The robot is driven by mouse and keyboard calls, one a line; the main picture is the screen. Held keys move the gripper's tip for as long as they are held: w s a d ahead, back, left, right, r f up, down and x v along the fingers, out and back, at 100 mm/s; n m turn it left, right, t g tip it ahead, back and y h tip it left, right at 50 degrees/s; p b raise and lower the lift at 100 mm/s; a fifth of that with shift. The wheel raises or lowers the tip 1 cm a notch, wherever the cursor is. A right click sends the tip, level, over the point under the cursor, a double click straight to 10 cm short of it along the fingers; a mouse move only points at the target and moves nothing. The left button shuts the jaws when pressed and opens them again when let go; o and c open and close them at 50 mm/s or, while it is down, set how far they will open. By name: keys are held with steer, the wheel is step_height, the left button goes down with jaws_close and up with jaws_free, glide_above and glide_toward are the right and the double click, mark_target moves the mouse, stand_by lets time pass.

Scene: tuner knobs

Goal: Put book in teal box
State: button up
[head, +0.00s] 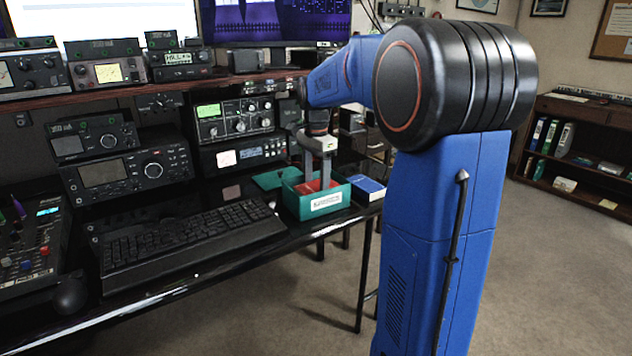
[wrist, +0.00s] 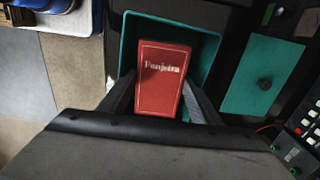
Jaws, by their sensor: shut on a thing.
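A red book (wrist: 161,80) with pale lettering on its cover is between the fingers of my gripper (wrist: 160,100) in the wrist view. My gripper (head: 320,178) points down into the teal box (head: 302,206) in the head view and is shut on the book. The red book (head: 309,187) shows just inside the box's rim. In the wrist view the book lies within the outline of the teal box (wrist: 207,44). I cannot tell whether the book touches the box's floor.
A teal lid (head: 272,179) lies behind the box. A blue book (head: 368,187) lies right of the box near the desk's edge. A black keyboard (head: 190,238) is left of it. Radios (head: 240,118) stand behind on the desk, under a shelf.

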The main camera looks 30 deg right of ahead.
mark_target(316, 186)
steer(key=shift+f, duration=0.45)
steer(key=o, duration=0.9)
steer(key=shift+c, duration=0.2)
step_height(316, 186, up, 13)
steer(key=s+a+f+n+t, duration=0.1)
steer(key=s+a+f+n, duration=0.4)
steer(key=s, duration=0.5)
steer(key=s+a+f+n+t, duration=0.2)
steer(key=s+a+f+n, duration=0.3)
steer(key=s, duration=0.5)
steer(key=s+a+f+n+t, duration=0.1)
steer(key=s+a+f+n, duration=0.4)
steer(key=s+f+n, duration=0.2)
steer(key=s+f, duration=0.2)
steer(key=s, duration=0.1)
steer(key=shift+a+n+t, duration=0.3)
steer(key=shift+a+t, duration=0.1)
steer(key=shift+s, duration=0.1)
